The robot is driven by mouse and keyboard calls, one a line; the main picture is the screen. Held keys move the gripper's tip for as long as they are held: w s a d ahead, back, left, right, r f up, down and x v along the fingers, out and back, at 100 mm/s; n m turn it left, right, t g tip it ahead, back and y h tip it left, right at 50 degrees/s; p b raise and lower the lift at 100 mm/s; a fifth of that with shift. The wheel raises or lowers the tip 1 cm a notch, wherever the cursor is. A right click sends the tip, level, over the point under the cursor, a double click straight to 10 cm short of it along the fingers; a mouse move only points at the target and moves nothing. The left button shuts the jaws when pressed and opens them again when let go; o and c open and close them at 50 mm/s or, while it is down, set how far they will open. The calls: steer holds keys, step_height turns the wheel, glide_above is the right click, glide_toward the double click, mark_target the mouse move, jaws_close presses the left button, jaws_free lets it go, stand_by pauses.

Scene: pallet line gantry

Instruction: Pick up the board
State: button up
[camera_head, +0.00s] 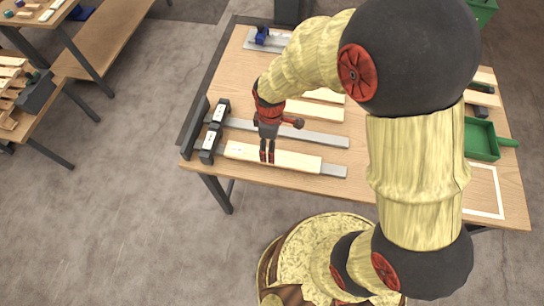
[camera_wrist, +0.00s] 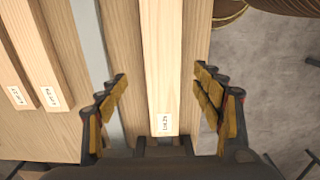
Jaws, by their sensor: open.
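A pale wooden board (camera_head: 300,161) with a small label at its left end lies on a grey metal bar (camera_head: 334,171) near the front edge of the workbench. In the wrist view, this board (camera_wrist: 163,50) runs lengthwise between my fingers, its label facing up. My gripper (camera_head: 267,158) points down over the board, left of its middle. In the wrist view my gripper (camera_wrist: 160,77) is open, with one finger on each side of the board and nothing held. I cannot tell how far the fingertips are above it.
A second metal bar (camera_head: 320,138) lies behind. Black clamp blocks (camera_head: 209,143) stand at the left ends. More boards (camera_head: 315,110) lie farther back. A green tray (camera_head: 480,139) and a white outlined rectangle (camera_head: 484,190) are at the right. A blue tool (camera_head: 263,36) is at the back.

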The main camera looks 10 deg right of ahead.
steer(key=f, duration=0.4)
steer(key=f+b, duration=0.1)
steer(key=f, duration=0.1)
steer(key=shift+s+d, duration=0.2)
steer(key=shift+s, duration=0.1)
steer(key=shift+c, duration=1.1)
steer(key=c, duration=1.1)
steer(key=shift+c, duration=0.4)
